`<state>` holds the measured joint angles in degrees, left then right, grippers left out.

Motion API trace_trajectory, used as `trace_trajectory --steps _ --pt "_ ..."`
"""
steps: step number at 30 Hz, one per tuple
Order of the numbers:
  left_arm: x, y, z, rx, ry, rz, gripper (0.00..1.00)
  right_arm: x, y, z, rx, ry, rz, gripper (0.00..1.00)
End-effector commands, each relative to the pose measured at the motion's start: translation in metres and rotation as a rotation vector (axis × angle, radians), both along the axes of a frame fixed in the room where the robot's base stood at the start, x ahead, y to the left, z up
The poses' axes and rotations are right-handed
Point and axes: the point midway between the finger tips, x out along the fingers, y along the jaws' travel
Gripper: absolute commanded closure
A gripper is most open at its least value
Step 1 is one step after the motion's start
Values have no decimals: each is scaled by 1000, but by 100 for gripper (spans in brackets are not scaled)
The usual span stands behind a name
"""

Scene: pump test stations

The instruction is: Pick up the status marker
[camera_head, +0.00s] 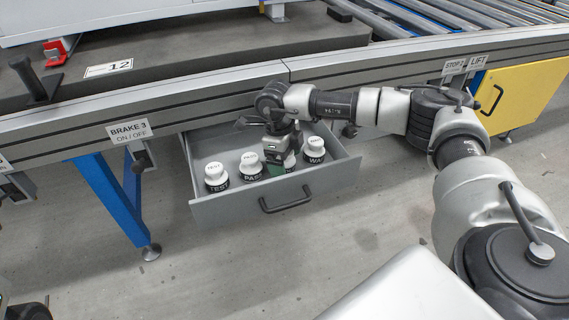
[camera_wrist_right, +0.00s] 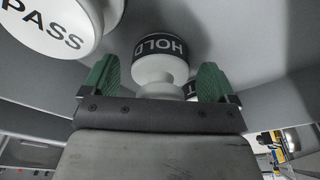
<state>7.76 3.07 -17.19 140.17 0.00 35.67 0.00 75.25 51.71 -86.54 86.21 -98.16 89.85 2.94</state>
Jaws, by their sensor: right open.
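Several white-topped status markers with dark lettered bands stand in an open grey drawer (camera_head: 232,205). In the head view I see the TEST marker (camera_head: 215,177), the PASS marker (camera_head: 250,166) and one whose lettering starts with WA (camera_head: 314,149). My right gripper (camera_head: 277,163) reaches down into the drawer, partly hiding a marker behind it. In the right wrist view the open green-padded fingers (camera_wrist_right: 156,80) stand on either side of the HOLD marker (camera_wrist_right: 160,65), with gaps visible. The PASS marker (camera_wrist_right: 55,25) is beyond the left finger. My left gripper is out of view.
The drawer's front with its dark handle (camera_head: 286,199) faces the open floor. The conveyor frame (camera_head: 210,100) overhangs the drawer's back. A blue leg (camera_head: 110,195) stands left, and a yellow cabinet (camera_head: 520,95) is at the right.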

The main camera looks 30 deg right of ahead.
Motion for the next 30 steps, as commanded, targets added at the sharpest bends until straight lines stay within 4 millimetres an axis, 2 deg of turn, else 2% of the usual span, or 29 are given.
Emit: trace_trajectory --steps 3,12,14,23,26,30 --pt "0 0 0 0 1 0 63 0 0 1 0 0 0 13" --pt "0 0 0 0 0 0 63 0 0 1 -1 1 0 59" --pt "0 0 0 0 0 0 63 0 0 1 0 0 0 66" --pt "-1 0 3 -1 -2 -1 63 0 0 4 0 0 0 67" --pt "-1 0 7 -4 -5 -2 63 0 0 12 0 0 0 67" --pt "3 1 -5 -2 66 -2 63 1 0 35 1 -2 -1 67"
